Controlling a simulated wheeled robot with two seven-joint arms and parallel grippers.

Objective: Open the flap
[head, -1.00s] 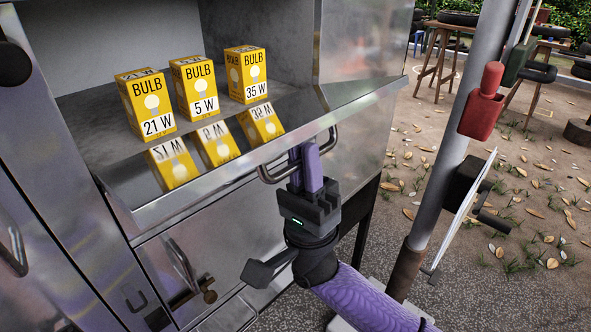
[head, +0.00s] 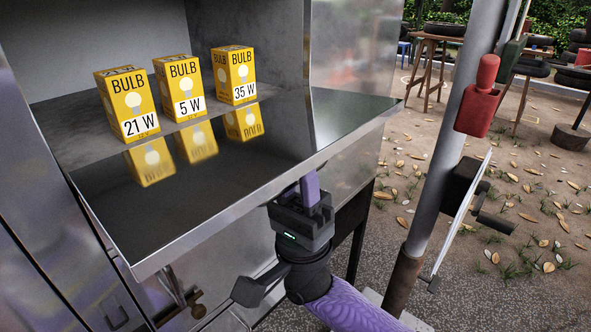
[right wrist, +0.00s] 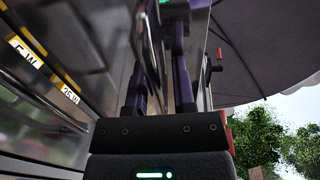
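The flap (head: 232,165) is a shiny metal panel that juts out from the front of the metal compartment in the head view. It lies lowered, near level, and mirrors the bulb boxes. My right gripper (head: 310,190) is at the flap's front edge, right of its middle, with a purple finger reaching up against the edge. In the right wrist view, the right gripper's two fingers (right wrist: 160,90) stand apart with a gap between them, close to shiny metal. The flap's handle is hidden now, so I cannot tell whether the fingers touch it. My left gripper is not in view.
Three yellow bulb boxes, 21 W (head: 128,105), 5 W (head: 179,88) and 35 W (head: 234,75), stand inside the compartment. A grey pole (head: 440,170) with a red fitting (head: 478,98) rises to the right. Leaf-strewn ground lies beyond.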

